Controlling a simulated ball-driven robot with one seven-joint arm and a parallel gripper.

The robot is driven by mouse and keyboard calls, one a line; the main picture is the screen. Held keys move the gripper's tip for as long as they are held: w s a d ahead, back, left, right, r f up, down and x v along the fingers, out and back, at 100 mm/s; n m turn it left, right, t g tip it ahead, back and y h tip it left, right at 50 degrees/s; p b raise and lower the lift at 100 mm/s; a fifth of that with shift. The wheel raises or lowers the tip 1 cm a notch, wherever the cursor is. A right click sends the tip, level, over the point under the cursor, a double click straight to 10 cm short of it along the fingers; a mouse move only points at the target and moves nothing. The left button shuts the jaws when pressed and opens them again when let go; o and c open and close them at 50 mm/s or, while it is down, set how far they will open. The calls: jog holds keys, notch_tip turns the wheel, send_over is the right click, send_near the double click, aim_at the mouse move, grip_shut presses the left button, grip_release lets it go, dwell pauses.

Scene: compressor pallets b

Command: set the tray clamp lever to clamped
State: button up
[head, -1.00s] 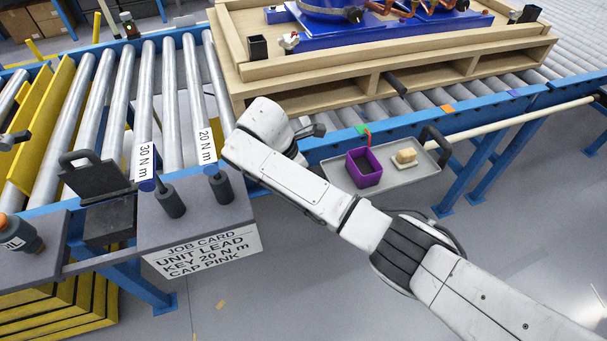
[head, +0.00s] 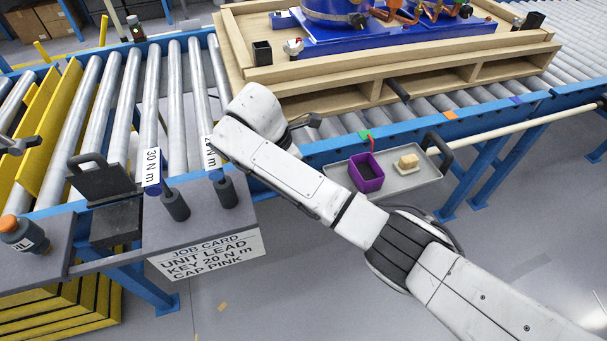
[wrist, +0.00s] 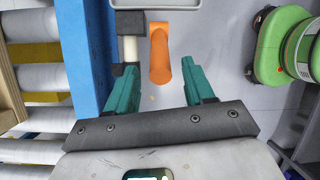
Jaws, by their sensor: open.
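In the wrist view an orange lever (wrist: 160,52) lies between and just beyond the fingertips of my gripper (wrist: 158,80). It looks like the tray clamp lever; neither finger visibly touches it. A grey tray edge (wrist: 156,4) shows at the top of that view. In the head view the grey tray (head: 403,184) hangs beside the blue conveyor rail, with a purple bin (head: 366,180) and a pale block (head: 407,163) on it. My wrist hides the fingers there, and I cannot make out the lever.
In the wrist view a black bracket (wrist: 126,70) and a cream rod (wrist: 130,47) sit left of the lever, near the blue rail (wrist: 88,58). In the head view a wooden pallet (head: 350,98) with blue machinery stands on the rollers. Two grey tools stand by the job card (head: 207,257).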

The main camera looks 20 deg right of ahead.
jog(key=p+v, duration=0.3)
jog(key=v, duration=0.2)
jog(key=shift+r+p, duration=0.2)
jog(key=shift+p, duration=0.2)
jog(key=shift+c, duration=0.3)
